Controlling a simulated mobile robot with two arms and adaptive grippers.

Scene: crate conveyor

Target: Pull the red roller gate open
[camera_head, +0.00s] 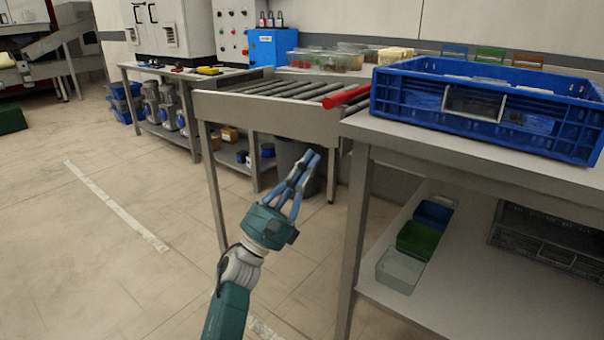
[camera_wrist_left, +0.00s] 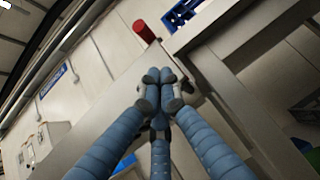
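The red roller gate (camera_head: 346,96) is a red bar at the right end of the roller conveyor (camera_head: 270,112), near the blue crate. Its round red end also shows in the left wrist view (camera_wrist_left: 144,31), just beyond the fingertips. My left gripper (camera_head: 312,157) is in front of the conveyor end, lower than the red bar and apart from it. In the left wrist view its blue fingers (camera_wrist_left: 162,77) come together at the tips, with nothing seen between them. My right gripper is not in view.
A blue crate (camera_head: 440,95) stands on the table (camera_head: 480,160) at the right. The table's left leg (camera_head: 352,240) and edge are close to my left arm. A lower shelf (camera_head: 450,290) holds small bins (camera_head: 418,240). The floor at the left is clear.

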